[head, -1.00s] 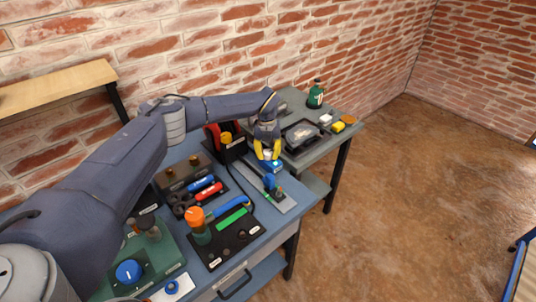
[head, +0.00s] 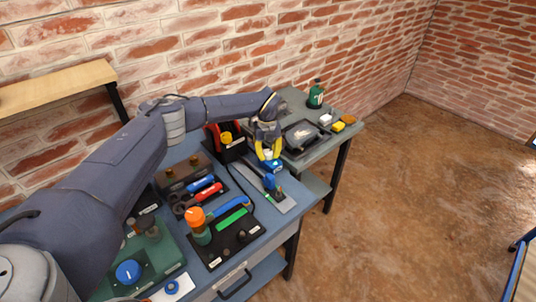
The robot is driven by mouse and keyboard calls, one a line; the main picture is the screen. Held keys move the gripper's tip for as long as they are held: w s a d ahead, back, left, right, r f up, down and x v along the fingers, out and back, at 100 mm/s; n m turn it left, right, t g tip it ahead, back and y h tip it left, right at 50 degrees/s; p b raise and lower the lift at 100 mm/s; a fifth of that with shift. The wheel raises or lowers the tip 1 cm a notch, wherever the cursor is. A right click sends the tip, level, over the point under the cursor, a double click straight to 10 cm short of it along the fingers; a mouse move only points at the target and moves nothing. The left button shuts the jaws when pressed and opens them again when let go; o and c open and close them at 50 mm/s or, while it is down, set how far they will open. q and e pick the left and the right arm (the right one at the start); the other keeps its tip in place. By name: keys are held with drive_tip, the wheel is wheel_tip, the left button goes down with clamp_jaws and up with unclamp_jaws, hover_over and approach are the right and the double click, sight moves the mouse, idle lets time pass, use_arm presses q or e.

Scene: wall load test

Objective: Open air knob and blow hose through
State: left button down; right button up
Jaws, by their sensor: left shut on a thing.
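My left gripper (head: 268,152), with yellow fingers, reaches over the far end of the blue workbench. It is shut on a small blue part (head: 273,166) at its tips, just above a metal plate (head: 283,204); the fingers hide some of this part. A second blue piece (head: 270,182) stands upright on that plate, close to the gripper. A red and black unit with a yellow knob (head: 226,138) stands left of the gripper. A thin black hose or cable (head: 250,184) curves down from near it. A large blue knob (head: 128,272) sits on a green box at the near left. My right gripper is out of view.
Blue and red handled tools (head: 208,192) lie mid-bench. A dark board (head: 235,245) near the front edge carries an orange-capped item (head: 196,217). A grey side table (head: 345,128) holds a tray, small blocks and a green bottle (head: 316,95).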

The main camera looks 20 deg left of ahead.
sight(267, 152)
use_arm(q)
drive_tip(key=c, duration=0.9)
unclamp_jaws()
wheel_tip(267, 152, up, 12)
drive_tip(key=shift+a, duration=0.1)
